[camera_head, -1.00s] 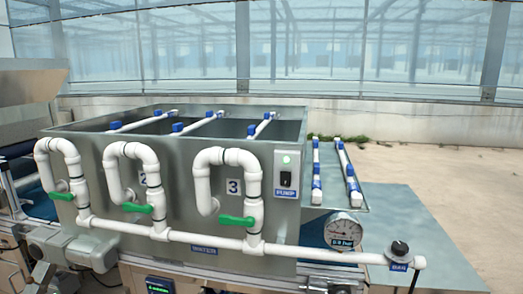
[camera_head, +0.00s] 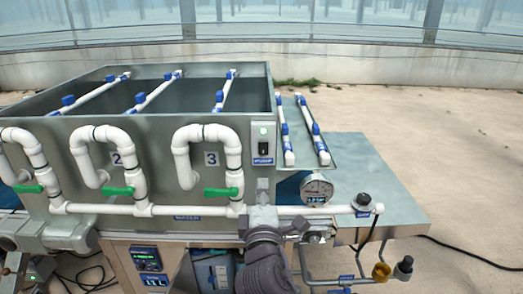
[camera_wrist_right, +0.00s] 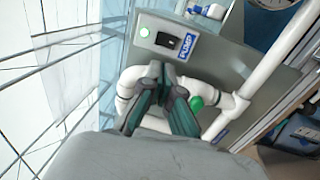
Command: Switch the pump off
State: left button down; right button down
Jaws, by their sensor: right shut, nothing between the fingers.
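The pump switch (camera_head: 263,148) is a black rocker on a light panel at the right end of the grey tank's front. A green lamp (camera_head: 263,130) glows above it and a blue PUMP label (camera_head: 262,161) sits below. In the right wrist view the black rocker (camera_wrist_right: 168,42), lit green lamp (camera_wrist_right: 144,31) and label (camera_wrist_right: 184,47) are unobstructed. My right gripper (camera_head: 263,188) is just below the panel, pointing up toward it. Its dark green fingers (camera_wrist_right: 165,78) are shut and empty, apart from the rocker in the picture.
White looped pipes with green-handled valves (camera_head: 220,192) stand left of the switch. A pressure gauge (camera_head: 317,190) and black knob (camera_head: 363,201) are to the right. A white horizontal pipe (camera_head: 190,210) runs below. Open floor (camera_head: 450,150) lies at the right.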

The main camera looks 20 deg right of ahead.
aim_at(262, 145)
jog(key=p+x, duration=0.3)
jog(key=x, duration=1)
jog(key=shift+r, duration=0.1)
jog(key=shift+w+d+p, duration=0.1)
jog(key=shift+w+p, duration=0.25)
jog(key=shift+w, duration=0.05)
jog(key=shift+w+r+p, duration=0.1)
jog(key=shift+r+p, duration=0.1)
jog(key=shift+p, duration=0.35)
jog(key=shift+f, duration=0.15)
